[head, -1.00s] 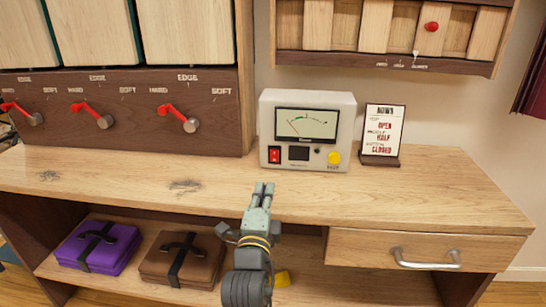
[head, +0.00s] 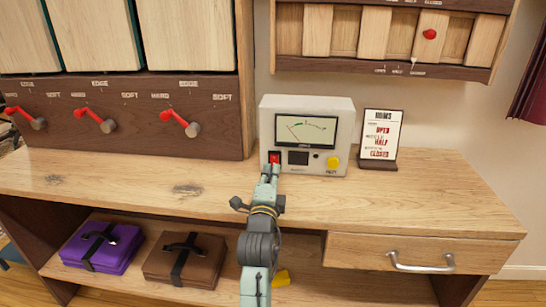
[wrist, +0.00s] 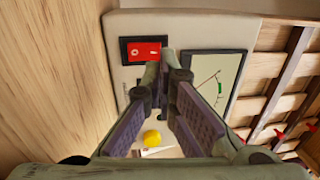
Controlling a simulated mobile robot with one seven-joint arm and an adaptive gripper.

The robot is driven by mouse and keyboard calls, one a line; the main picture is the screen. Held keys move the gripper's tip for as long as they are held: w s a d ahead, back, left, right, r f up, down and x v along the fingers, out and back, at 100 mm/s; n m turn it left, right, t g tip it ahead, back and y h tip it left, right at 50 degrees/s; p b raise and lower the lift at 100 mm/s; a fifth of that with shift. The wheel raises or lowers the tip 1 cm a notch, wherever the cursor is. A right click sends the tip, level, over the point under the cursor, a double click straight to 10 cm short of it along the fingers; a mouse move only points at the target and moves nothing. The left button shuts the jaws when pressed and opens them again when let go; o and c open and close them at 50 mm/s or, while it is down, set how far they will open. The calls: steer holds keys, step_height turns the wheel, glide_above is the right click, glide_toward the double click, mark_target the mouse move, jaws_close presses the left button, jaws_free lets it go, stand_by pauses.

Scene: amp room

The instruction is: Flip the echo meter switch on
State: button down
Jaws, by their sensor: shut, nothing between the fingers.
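The echo meter (head: 342,118) is a pale box standing on the bench, with a dial screen (head: 306,131) and a yellow knob (head: 334,163). Its red rocker switch (head: 274,158) is at the lower left of the front face, partly hidden behind my fingertips in the head view. My gripper (head: 271,170) is shut and empty, its tips at the switch's lower part. In the wrist view the red switch (wrist: 145,51) shows white marks, just beyond the fingertips (wrist: 155,75). Whether the tips touch it I cannot tell.
A small sign (head: 381,134) stands right of the meter. A panel with red levers (head: 182,123) is on the left. The wooden bench top (head: 400,205) is mostly clear. Purple (head: 102,247) and brown (head: 187,258) cases lie on the shelf below.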

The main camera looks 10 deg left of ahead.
mark_target(275, 156)
steer(key=shift+w+r+p, duration=0.15)
steer(key=shift+w+p, duration=0.2)
steer(key=shift+w, duration=0.75)
steer(key=shift+w+r+p, duration=0.1)
steer(key=shift+w+p, duration=0.25)
steer(key=shift+w, duration=0.75)
steer(key=shift+w+b, duration=0.25)
steer(key=shift+b, duration=0.35)
steer(key=shift+w+r, duration=0.15)
